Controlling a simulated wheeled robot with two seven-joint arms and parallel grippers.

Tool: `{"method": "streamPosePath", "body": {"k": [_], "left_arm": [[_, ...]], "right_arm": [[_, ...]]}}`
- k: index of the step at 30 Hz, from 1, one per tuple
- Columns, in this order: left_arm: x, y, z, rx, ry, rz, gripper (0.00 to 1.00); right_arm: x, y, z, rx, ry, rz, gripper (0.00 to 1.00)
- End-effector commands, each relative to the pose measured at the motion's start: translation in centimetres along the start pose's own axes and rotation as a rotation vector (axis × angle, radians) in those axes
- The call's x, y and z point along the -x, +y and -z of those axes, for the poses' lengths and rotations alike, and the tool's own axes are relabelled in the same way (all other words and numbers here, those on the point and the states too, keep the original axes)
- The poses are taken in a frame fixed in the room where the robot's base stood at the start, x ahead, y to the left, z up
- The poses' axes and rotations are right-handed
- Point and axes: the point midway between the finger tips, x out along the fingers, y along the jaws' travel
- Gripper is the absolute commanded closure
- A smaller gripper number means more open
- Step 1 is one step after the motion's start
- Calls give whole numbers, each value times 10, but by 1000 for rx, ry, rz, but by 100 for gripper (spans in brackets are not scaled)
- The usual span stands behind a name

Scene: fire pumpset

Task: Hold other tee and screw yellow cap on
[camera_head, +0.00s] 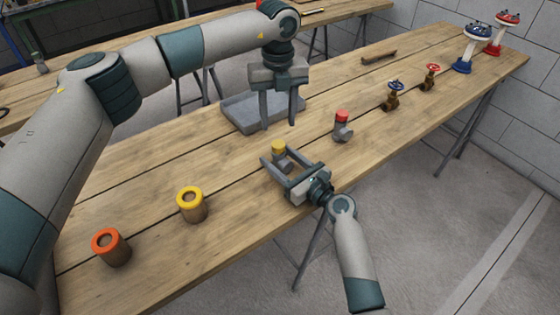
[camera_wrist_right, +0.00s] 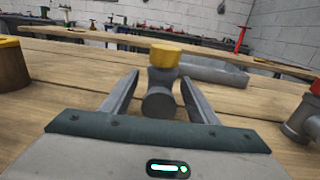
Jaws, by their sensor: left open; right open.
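A grey tee (camera_wrist_right: 160,90) with a yellow cap (camera_head: 279,147) on top stands upright near the table's front edge. In the right wrist view, the yellow cap (camera_wrist_right: 165,55) sits on the tee's upper end. How tightly it sits cannot be told. My right gripper (camera_head: 277,155) is open, with its fingers on either side of this tee and gaps visible. My left gripper (camera_head: 279,120) is open and empty, pointing down above and behind the yellow cap. A second grey tee (camera_head: 342,133) with a red cap (camera_head: 342,116) stands to the right.
A grey tray (camera_head: 240,116) lies behind the tees. A yellow-topped cylinder (camera_head: 192,208) and an orange-topped one (camera_head: 112,250) stand at the left front. Small blue-handled (camera_head: 393,98) and red-handled (camera_head: 431,78) valves stand to the right. Bare wood (camera_head: 225,175) lies between the yellow-topped cylinder and the tee.

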Motion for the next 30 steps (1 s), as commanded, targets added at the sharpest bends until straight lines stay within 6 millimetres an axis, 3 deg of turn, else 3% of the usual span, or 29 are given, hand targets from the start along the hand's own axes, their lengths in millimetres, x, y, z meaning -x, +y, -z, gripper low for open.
{"method": "streamPosePath", "body": {"k": [4, 11, 30], "left_arm": [[0, 0, 0, 0, 0, 0, 55], [0, 0, 0, 0, 0, 0, 55], [0, 0, 0, 0, 1, 0, 55]], "right_arm": [[0, 0, 0, 0, 0, 0, 46], [0, 0, 0, 0, 0, 0, 100], [1, 0, 1, 0, 1, 0, 100]]}}
